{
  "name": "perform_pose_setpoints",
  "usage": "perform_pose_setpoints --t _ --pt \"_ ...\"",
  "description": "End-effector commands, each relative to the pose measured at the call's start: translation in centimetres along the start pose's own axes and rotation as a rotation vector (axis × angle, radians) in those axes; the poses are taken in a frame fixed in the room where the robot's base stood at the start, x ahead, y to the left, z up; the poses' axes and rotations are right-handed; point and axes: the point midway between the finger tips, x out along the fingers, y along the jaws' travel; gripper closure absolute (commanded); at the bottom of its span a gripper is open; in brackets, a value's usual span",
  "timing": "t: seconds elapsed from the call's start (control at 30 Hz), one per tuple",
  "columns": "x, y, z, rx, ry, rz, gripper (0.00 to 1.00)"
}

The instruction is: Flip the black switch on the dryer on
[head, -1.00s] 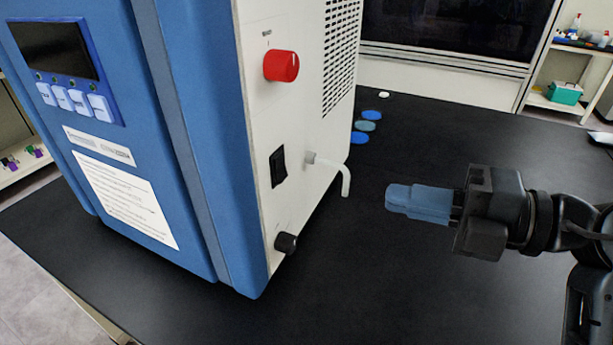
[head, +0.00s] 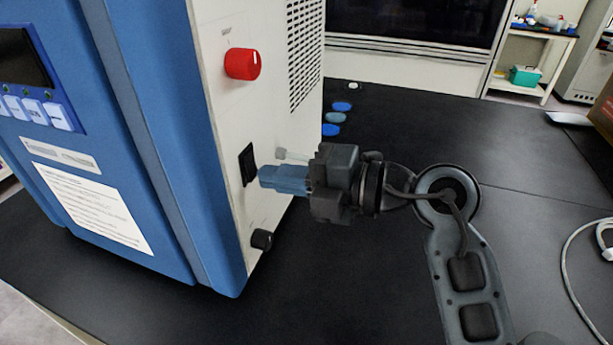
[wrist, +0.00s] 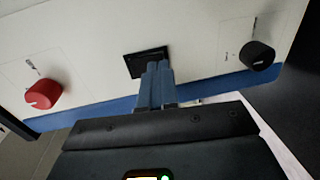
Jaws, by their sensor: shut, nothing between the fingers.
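The freeze dryer (head: 160,130) is a blue and white box standing at the left of the head view. Its black rocker switch (head: 247,164) sits on the white side panel, between a red knob and a small black knob. My gripper (head: 262,177) is shut and empty, its blue fingers pointing at the switch from the right. In the wrist view the fingertips (wrist: 158,64) overlap the lower part of the switch (wrist: 146,60). I cannot tell whether they touch it or which way the rocker is tilted.
The red knob (head: 243,64) is above the switch and the black knob (head: 262,240) below it. Small blue discs (head: 334,118) lie on the black table (head: 400,125). The table's right side holds a pale cable (head: 568,262).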

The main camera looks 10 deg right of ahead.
Motion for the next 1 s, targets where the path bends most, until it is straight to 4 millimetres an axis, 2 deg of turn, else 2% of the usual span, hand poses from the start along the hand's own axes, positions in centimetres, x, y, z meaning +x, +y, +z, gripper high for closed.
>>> perform_pose_setpoints --t 0.17,1.0 --pt "0.7 -0.02 -0.07 0.0 0.001 -0.001 1.0" --pt "0.99 -0.04 0.36 -0.001 0.003 0.037 1.0"
